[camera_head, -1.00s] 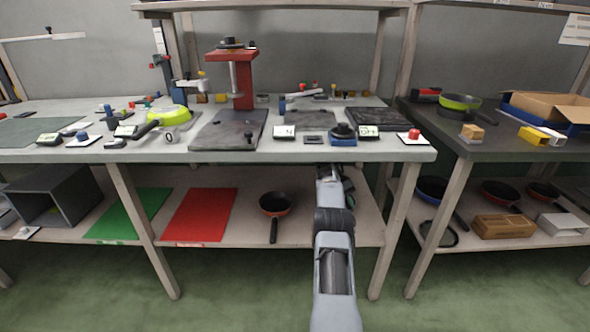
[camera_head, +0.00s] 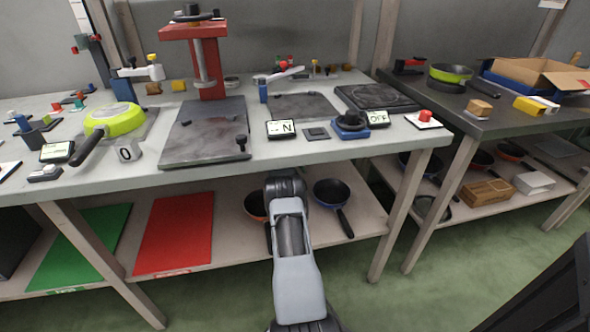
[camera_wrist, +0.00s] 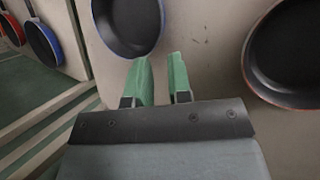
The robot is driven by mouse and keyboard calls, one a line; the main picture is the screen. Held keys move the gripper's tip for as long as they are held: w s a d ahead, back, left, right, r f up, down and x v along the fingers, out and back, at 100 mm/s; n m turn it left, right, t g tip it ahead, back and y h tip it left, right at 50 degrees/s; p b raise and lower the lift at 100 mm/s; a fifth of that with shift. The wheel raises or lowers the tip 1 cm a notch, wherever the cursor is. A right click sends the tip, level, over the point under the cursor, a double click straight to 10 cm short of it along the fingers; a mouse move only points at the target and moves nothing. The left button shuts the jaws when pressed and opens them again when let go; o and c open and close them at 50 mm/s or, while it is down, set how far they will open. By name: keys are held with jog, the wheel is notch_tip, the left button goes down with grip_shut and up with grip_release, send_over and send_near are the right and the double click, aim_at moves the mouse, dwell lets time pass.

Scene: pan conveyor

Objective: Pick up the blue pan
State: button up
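A blue pan (camera_head: 326,190) with a dark inside lies on the lower shelf under the long table, just right of my arm in the head view. Its black handle points toward the front edge. In the wrist view the blue pan (camera_wrist: 128,22) is at the top, cut off by the edge, its handle out of view. My gripper (camera_wrist: 161,76) has green fingers with a gap between them and nothing in it. The fingertips are just below and right of the pan's rim in that view; I cannot tell the distance. My arm hides the gripper in the head view.
An orange pan (camera_head: 252,204) lies left of the blue one, partly behind my arm; it shows at right in the wrist view (camera_wrist: 290,55). Another blue pan (camera_wrist: 42,42) sits on the right-hand shelf. The tabletop (camera_head: 330,152) overhangs the shelf, and a table leg (camera_head: 398,213) stands to the right.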

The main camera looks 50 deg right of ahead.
jog(key=b+x, duration=0.6)
jog(key=x, duration=0.7)
jog(key=shift+s+d+f+b, duration=0.1)
jog(key=shift+s+f+b, duration=0.05)
jog(key=shift+f+b, duration=0.25)
grip_shut()
